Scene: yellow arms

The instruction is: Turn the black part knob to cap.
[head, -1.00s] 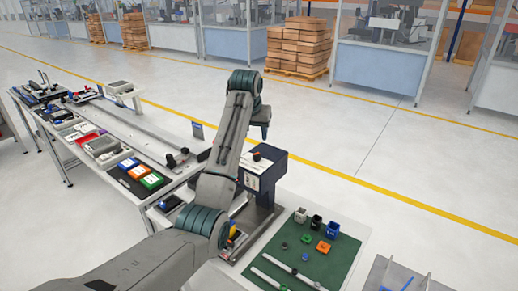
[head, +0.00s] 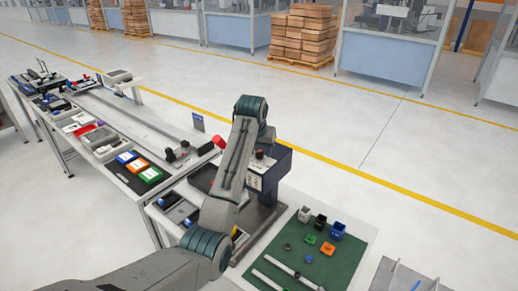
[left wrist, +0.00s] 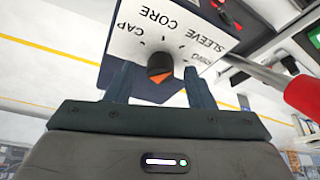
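The black knob (left wrist: 160,66) with an orange pointer sits on a white dial plate (left wrist: 128,52) in the left wrist view. The plate appears upside down there, with CAP, CORE, SLEEVE and a partly hidden label around the knob. The orange pointer faces the bottom of that picture, not the CAP word. My left gripper (left wrist: 159,74) is open, with one finger on each side of the knob and visible gaps between. In the head view this gripper (head: 267,140) is above the dark blue box (head: 269,176), partly hidden by its arm. My right gripper is out of view.
A green mat (head: 322,262) with several small parts lies right of the box. A long workbench (head: 140,125) extends left.

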